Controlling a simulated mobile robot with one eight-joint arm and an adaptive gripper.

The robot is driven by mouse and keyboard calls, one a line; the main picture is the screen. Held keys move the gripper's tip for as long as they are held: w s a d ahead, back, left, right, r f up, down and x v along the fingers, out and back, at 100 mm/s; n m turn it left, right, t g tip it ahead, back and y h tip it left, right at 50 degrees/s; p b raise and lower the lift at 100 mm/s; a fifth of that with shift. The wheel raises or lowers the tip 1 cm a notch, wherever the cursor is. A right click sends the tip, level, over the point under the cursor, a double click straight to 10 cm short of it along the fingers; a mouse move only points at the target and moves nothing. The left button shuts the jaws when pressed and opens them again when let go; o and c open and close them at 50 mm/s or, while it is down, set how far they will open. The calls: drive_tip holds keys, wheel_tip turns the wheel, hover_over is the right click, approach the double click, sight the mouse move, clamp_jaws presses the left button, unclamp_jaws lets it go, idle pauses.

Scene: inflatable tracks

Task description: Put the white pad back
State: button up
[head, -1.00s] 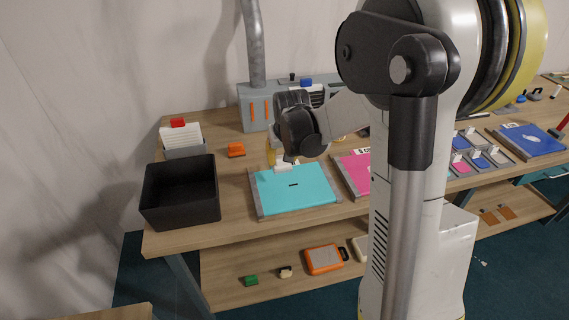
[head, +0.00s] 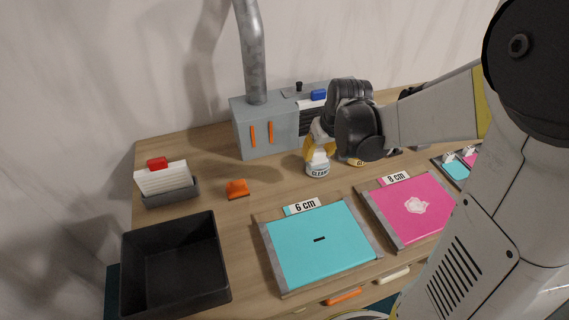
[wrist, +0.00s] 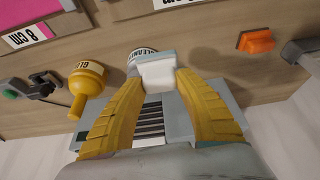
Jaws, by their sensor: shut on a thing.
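My gripper (wrist: 158,88) has yellow fingers shut on a small white block, the white pad (wrist: 157,74) by its look. In the head view my gripper (head: 318,150) is at the back of the bench, and a white shape (head: 318,160) shows below its fingers. A round container labelled as cleaner (head: 318,170) stands directly under it. The same container (wrist: 140,56) shows partly behind the pad in the wrist view. I cannot tell whether the pad touches it.
A yellow glue bottle (wrist: 84,82) stands close beside the cleaner. A grey machine (head: 256,128) is behind. A cyan board (head: 318,247), a pink board (head: 412,225), an orange block (head: 237,189), a holder of white sheets (head: 181,194) and a black bin (head: 141,300) surround it.

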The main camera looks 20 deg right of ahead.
drive_tip(key=shift+w+a+f, duration=0.1)
drive_tip(key=shift+w+f, duration=0.05)
drive_tip(key=shift+w, duration=0.1)
drive_tip(key=w+a+f+b, duration=0.1)
drive_tip(key=a+f, duration=0.1)
drive_tip(key=a, duration=0.1)
drive_tip(key=w+a+f+b, duration=0.2)
drive_tip(key=a, duration=0.1)
drive_tip(key=w+a+f+b, duration=0.1)
drive_tip(key=w+a+f, duration=0.1)
drive_tip(key=a, duration=0.1)
drive_tip(key=shift+w+a+f+b, duration=0.2)
drive_tip(key=shift+a+f+b, duration=0.1)
drive_tip(key=shift+a+f, duration=0.1)
drive_tip(key=shift+f+b, duration=1)
drive_tip(key=shift+f, duration=0.85)
drive_tip(key=shift+f, duration=0.1)
drive_tip(key=shift+f, duration=0.15)
drive_tip(key=o, duration=1.2)
drive_tip(key=shift+c, duration=0.2)
